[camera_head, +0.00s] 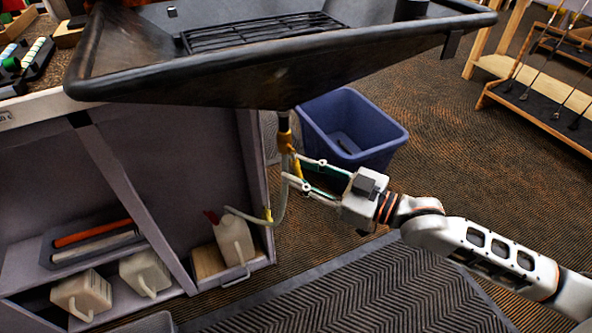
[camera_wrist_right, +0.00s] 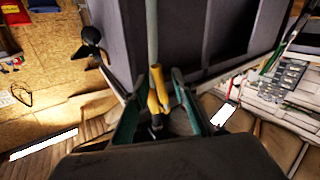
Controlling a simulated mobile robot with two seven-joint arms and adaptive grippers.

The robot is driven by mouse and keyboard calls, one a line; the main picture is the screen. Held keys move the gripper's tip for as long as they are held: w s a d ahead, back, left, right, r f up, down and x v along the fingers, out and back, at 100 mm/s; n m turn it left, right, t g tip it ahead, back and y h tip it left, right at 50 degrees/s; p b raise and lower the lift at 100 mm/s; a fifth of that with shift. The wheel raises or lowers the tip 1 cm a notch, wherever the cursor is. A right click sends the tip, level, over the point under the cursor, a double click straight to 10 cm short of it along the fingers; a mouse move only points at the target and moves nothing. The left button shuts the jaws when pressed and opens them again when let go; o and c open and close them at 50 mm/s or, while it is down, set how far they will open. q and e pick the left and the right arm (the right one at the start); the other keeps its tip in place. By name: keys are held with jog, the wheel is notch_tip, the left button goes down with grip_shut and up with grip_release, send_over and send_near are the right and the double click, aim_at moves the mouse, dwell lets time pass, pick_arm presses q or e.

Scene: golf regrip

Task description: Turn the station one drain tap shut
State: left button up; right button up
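The drain tap (camera_head: 285,141) is a brass fitting under the black basin's outlet in the head view. Its yellow lever (camera_head: 296,166) points down beside the pale drain hose (camera_head: 280,205). My right gripper (camera_head: 290,168) reaches in from the right, with its fingers apart at the lever. The gap to the left finger is clear. The finger pads partly hide the lever in the head view. My left gripper is not in view.
The black basin (camera_head: 250,75) overhangs the tap closely. A blue bin (camera_head: 375,140) stands behind my right gripper. A white jug (camera_head: 234,240) is at the hose's lower end, in the grey cabinet (camera_head: 165,150). The floor to the right is mostly clear.

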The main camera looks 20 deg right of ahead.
jog(key=shift+w+a, duration=0.25)
jog(key=shift+w, duration=0.05)
grip_shut()
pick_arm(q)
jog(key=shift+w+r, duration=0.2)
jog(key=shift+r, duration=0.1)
pick_arm(e)
jog(key=shift+r, duration=0.1)
